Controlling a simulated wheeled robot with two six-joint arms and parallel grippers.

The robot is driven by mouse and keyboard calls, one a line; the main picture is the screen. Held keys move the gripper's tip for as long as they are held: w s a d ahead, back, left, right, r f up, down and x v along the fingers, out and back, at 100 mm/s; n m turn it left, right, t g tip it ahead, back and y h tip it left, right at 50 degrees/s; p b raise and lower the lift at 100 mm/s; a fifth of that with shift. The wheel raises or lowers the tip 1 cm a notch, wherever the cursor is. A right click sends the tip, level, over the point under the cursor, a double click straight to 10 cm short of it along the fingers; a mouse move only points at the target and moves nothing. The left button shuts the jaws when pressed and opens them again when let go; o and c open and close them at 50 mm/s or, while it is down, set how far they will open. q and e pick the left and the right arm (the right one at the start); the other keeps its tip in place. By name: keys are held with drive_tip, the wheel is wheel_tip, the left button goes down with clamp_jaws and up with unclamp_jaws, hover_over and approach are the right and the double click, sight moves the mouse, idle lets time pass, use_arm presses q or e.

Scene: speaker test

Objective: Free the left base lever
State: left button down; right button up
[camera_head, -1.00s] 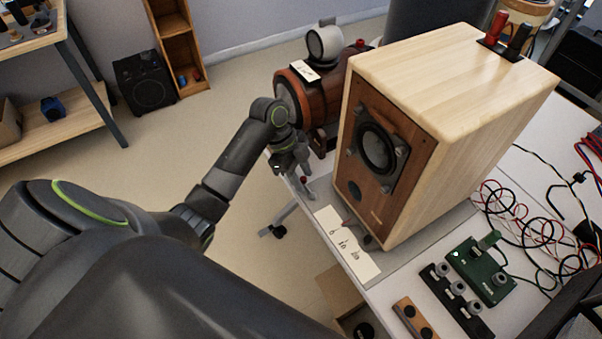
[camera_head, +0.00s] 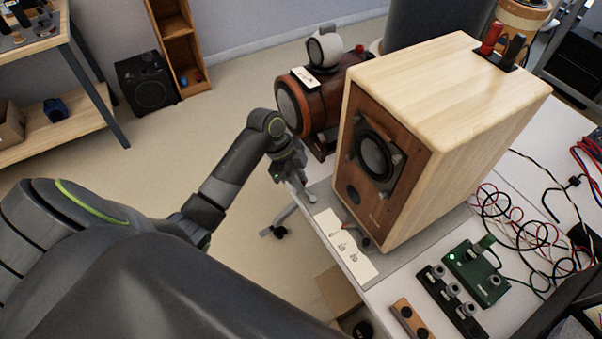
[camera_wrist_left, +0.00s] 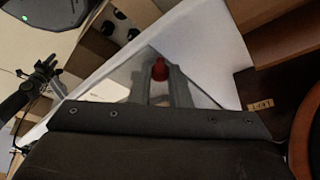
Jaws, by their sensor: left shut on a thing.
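A small lever with a red knob (camera_wrist_left: 159,68) shows in the left wrist view between the two grey fingers of my left gripper (camera_wrist_left: 163,86). The gripper is shut on this knob. In the head view my left gripper (camera_head: 296,181) is at the table's left edge, beside the pale wooden speaker (camera_head: 470,110), and hides the knob. A small tag reading "LEFT" (camera_wrist_left: 261,105) is on a dark brown surface to the right of the fingers in the wrist view. My right gripper is not in view.
A brown barrel-shaped device (camera_head: 322,95) stands behind my left gripper. A white card with marks (camera_head: 346,247) lies in front of the speaker. Floor is clear left of the table.

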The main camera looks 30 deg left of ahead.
use_arm(q)
drive_tip(key=s+n+t+p, duration=0.1)
drive_tip(key=n+p, duration=0.2)
drive_tip(key=p, duration=0.1)
drive_tip(key=s+n+t+y+p, duration=0.1)
drive_tip(key=s+n+p, duration=0.1)
drive_tip(key=n+p, duration=0.2)
drive_tip(key=s+n+t+y+p, duration=0.1)
drive_tip(key=n+p, duration=0.2)
drive_tip(key=p, duration=0.3)
drive_tip(key=shift+s+d+r, duration=0.2)
drive_tip(key=shift+d+r, duration=0.1)
drive_tip(key=shift+d, duration=0.05)
drive_tip(key=shift+s+d+f+n+y+p, duration=0.15)
drive_tip(key=shift+n+y+p, duration=0.1)
drive_tip(key=shift+n+p, duration=0.35)
drive_tip(key=shift+s+d+n+y+p, duration=0.15)
drive_tip(key=shift+n+y+p, duration=0.2)
drive_tip(key=shift+n, duration=0.35)
drive_tip(key=c, duration=1.4)
unclamp_jaws()
drive_tip(key=shift+s+f, duration=0.1)
drive_tip(key=shift+o, duration=0.2)
drive_tip(key=v, duration=1.7)
drive_tip(key=shift+s, duration=0.35)
